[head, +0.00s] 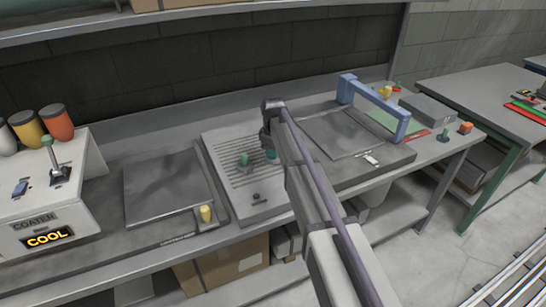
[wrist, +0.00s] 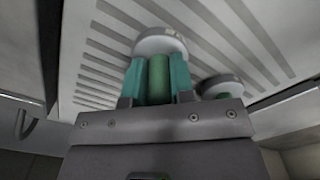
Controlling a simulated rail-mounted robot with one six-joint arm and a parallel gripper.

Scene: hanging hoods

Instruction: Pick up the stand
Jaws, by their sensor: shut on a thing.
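My gripper (head: 270,154) is over the ribbed grey plate in the head view, partly hidden by my arm. In the wrist view its two teal fingers (wrist: 158,80) are shut on the green post of a stand (wrist: 158,78). The stand's round white base (wrist: 160,42) shows beyond the fingertips, against the ribbed plate (wrist: 260,40). I cannot tell whether that base touches the plate. In the head view another green-topped piece (head: 244,161) stands upright on the ribbed plate (head: 222,150), left of my gripper.
A small dark knob (head: 256,197) is at the plate's front. A dark flat pad (head: 168,187) and a yellow peg (head: 206,213) are to the left, beside the coater box (head: 50,205). A blue arch (head: 375,104) rises at the right. A shelf (head: 200,22) runs above.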

